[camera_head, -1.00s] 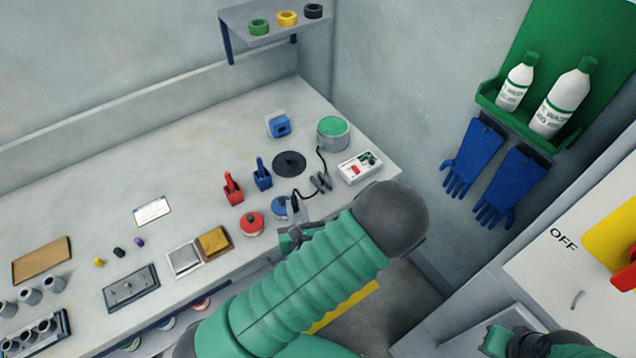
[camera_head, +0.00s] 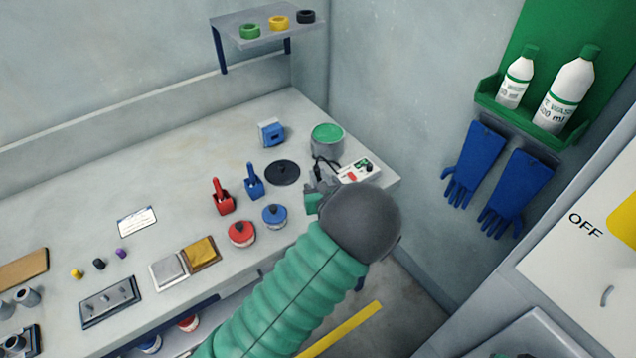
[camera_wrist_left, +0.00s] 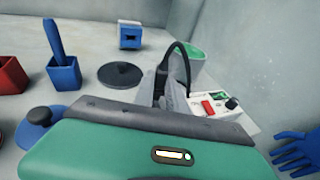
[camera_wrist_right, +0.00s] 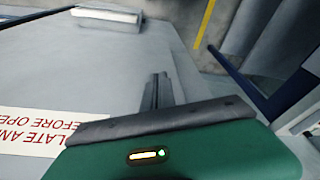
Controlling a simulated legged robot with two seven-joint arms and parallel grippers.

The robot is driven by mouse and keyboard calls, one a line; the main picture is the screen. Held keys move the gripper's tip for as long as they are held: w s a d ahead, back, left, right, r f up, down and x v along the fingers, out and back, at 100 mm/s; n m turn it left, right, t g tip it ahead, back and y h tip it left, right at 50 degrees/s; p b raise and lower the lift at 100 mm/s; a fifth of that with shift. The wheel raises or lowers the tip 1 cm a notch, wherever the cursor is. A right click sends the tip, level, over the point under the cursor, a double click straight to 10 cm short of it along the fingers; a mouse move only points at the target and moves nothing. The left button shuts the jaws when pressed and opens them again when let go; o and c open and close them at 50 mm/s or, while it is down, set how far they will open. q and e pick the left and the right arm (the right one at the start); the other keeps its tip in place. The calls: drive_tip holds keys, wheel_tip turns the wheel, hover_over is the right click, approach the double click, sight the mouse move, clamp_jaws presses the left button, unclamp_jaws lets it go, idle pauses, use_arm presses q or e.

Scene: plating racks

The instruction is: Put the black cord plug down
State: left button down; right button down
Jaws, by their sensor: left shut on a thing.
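My left gripper (camera_head: 318,187) is over the bench's right end, beside the white box with a red switch (camera_head: 359,170). In the left wrist view its fingers (camera_wrist_left: 170,97) are closed on the black cord plug, which is mostly hidden between them. The black cord (camera_wrist_left: 178,52) arches up from the fingers and comes down toward the white box. I cannot tell whether the plug touches the bench. My right gripper (camera_wrist_right: 157,92) shows in the right wrist view with its fingers together and nothing seen between them, over a grey surface with a red-lettered label.
A black disc (camera_head: 283,173) and a green-topped grey pot (camera_head: 327,141) stand near the left gripper. A blue pot (camera_head: 275,216), a red pot (camera_head: 241,234) and red and blue holders (camera_head: 252,183) are to the left.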

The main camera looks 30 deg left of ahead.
use_arm(q)
wheel_tip(320, 180, down, 2)
drive_tip(key=shift+d+f, duration=0.15)
drive_tip(key=shift+f, duration=0.1)
drive_tip(key=shift+a+f, duration=0.2)
drive_tip(key=shift+a, duration=0.15)
drive_tip(key=c, duration=1.4)
unclamp_jaws()
drive_tip(key=shift+s, duration=0.1)
drive_tip(key=shift+o, duration=0.2)
drive_tip(key=shift+d+r, duration=0.1)
drive_tip(key=shift+d, duration=0.1)
drive_tip(key=shift+r, duration=0.1)
